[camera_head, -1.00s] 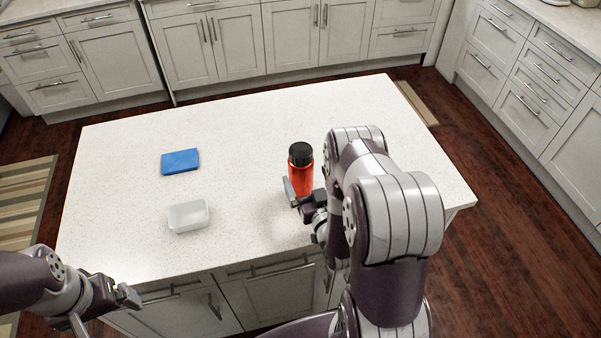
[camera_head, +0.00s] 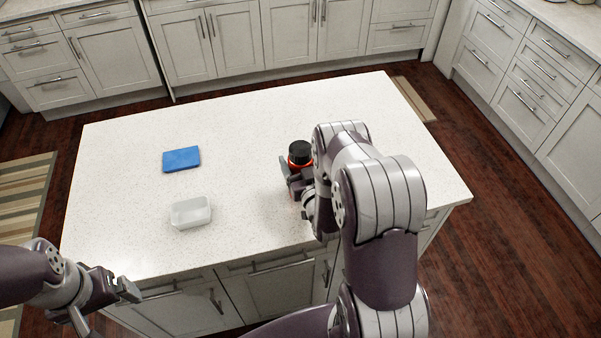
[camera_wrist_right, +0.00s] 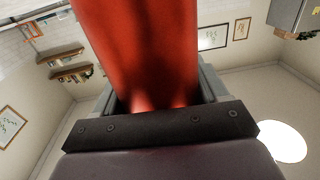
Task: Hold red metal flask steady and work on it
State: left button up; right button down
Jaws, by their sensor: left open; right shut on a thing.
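The red metal flask (camera_head: 300,154) with a black cap stands upright on the white island counter. My right gripper is shut around the flask's body. In the right wrist view the red flask (camera_wrist_right: 150,50) fills the middle, between the two fingers. My left gripper (camera_head: 112,303) is open and empty, low at the left, in front of the counter's near edge and apart from the flask.
A blue flat block (camera_head: 181,159) lies on the counter (camera_head: 235,120) at the left. A translucent white open container (camera_head: 190,213) stands nearer the front edge. The counter between these and the flask is clear. Cabinets line the back and right.

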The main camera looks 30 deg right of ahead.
aim_at(302, 149)
jog(key=shift+r, duration=0.15)
jog(key=r, duration=0.2)
jog(key=d+r+b, duration=0.1)
jog(key=r, duration=0.1)
jog(key=shift+s+r, duration=0.15)
jog(key=s+d+r+b, duration=0.2)
jog(key=s+d+r, duration=0.4)
jog(key=d, duration=0.2)
jog(key=shift+s+d+r, duration=0.15)
jog(key=shift+d+r, duration=0.05)
jog(key=shift+d, duration=0.15)
